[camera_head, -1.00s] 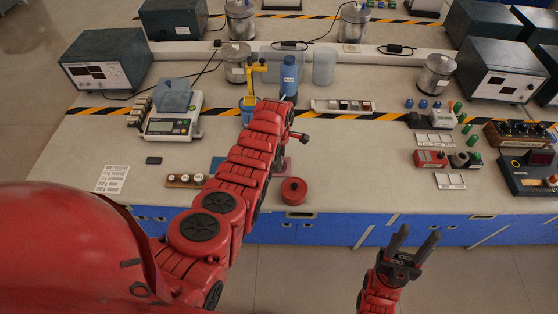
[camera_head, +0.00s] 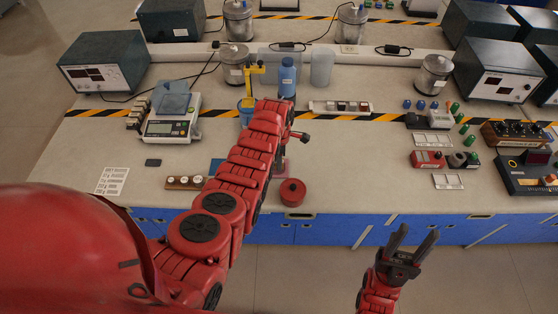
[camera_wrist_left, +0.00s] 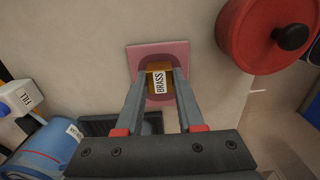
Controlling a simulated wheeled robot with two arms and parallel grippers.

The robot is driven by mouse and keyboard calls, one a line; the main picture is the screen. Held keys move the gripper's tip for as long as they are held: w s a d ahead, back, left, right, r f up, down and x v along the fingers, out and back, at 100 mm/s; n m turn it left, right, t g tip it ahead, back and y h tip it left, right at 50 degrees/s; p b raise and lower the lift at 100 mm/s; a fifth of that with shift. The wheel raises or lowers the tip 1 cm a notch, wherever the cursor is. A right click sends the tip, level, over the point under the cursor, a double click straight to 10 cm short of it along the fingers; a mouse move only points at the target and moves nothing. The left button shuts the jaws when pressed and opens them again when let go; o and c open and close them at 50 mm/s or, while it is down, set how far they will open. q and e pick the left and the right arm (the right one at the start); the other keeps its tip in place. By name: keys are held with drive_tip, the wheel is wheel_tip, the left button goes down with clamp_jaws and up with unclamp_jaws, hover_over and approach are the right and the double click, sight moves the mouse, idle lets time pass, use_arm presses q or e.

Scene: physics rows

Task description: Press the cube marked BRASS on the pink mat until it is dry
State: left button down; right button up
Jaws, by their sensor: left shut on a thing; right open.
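The brass cube (camera_wrist_left: 159,82), with a white label reading BRASS, is between the fingers of my left gripper (camera_wrist_left: 161,74) in the left wrist view. The gripper is shut on it. The cube is over the pink mat (camera_wrist_left: 136,56), within a darker patch; I cannot tell whether it touches the mat. In the head view my left arm hides the cube and most of the mat. My right gripper (camera_head: 413,243) is open and empty, in front of the bench's front edge.
A red round lidded pot (camera_head: 292,194) stands right of the mat, also in the left wrist view (camera_wrist_left: 262,40). A blue beaker (camera_wrist_left: 45,150) and a dark tray (camera_wrist_left: 140,122) are near the left gripper. A scale (camera_head: 172,122) stands left.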

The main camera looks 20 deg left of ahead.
use_arm(q)
drive_tip(key=shift+r, duration=0.1)
wheel_tip(320, 180, up, 5)
drive_tip(key=p, duration=0.4)
idle(0.6)
